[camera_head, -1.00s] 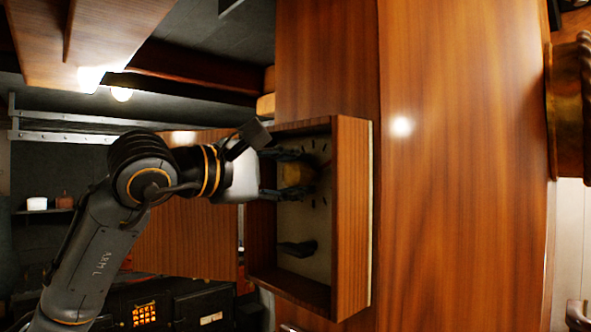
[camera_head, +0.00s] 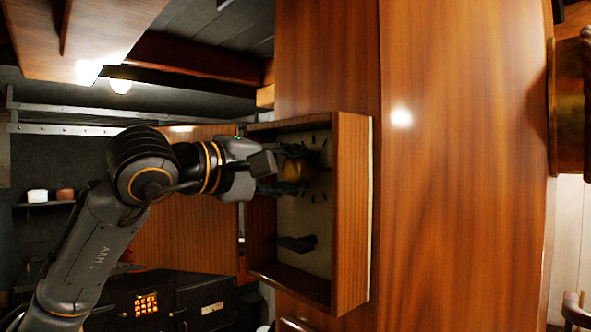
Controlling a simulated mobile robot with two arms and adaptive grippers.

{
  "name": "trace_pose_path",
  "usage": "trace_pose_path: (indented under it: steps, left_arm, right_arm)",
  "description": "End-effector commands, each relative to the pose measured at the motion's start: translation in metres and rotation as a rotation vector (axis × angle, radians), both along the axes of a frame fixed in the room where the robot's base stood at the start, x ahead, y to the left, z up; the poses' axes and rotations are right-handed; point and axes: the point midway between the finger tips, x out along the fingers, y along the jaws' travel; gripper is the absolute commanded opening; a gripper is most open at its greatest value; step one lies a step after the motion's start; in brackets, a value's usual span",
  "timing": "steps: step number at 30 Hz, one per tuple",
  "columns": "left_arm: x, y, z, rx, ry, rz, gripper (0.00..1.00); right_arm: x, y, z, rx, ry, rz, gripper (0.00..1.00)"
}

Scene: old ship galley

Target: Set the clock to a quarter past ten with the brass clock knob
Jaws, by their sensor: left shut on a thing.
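The clock is a wooden box (camera_head: 352,215) on the wood-panelled wall, with a pale face (camera_head: 315,215) carrying dark marks. The brass clock knob (camera_head: 297,169) sits at the upper part of the face. My left gripper (camera_head: 285,172) reaches into the box from the left and is shut on the knob; its fingers partly hide the knob and the dial. A dark pointed piece (camera_head: 297,243) lies lower on the face. The time shown cannot be read. My right gripper is not in view.
The box's raised wooden walls surround the face closely. Bare wood panelling (camera_head: 455,220) lies to the right, with a brass vessel (camera_head: 571,105) at the far right. A dark stove with a glowing grate (camera_head: 146,304) stands at lower left.

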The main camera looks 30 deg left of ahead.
Motion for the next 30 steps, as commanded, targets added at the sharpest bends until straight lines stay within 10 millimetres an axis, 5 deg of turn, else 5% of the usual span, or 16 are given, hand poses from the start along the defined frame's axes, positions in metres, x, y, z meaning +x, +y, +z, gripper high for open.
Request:
trace_pose_path:
  steps: [7, 8, 11, 23, 30]
  left_arm:
    - [0.001, 0.0, -0.003, 0.002, 0.008, 0.001, 0.06]
    - [0.001, 0.0, -0.003, 0.002, 0.008, 0.001, 0.43]
    - [0.001, 0.0, -0.003, 0.001, 0.007, 0.001, 0.61]
    - [-0.006, 0.002, 0.0, -0.001, 0.001, 0.0, 0.61]
    - [-0.048, 0.019, 0.002, -0.001, 0.0, 0.004, 0.61]
  right_arm:
    - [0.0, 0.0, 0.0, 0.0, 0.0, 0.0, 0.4]
    - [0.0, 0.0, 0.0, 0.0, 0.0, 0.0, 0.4]
    - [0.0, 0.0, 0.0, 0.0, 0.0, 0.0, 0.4]
    - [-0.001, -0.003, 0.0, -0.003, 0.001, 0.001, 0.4]
    - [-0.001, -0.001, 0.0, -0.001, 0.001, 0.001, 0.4]
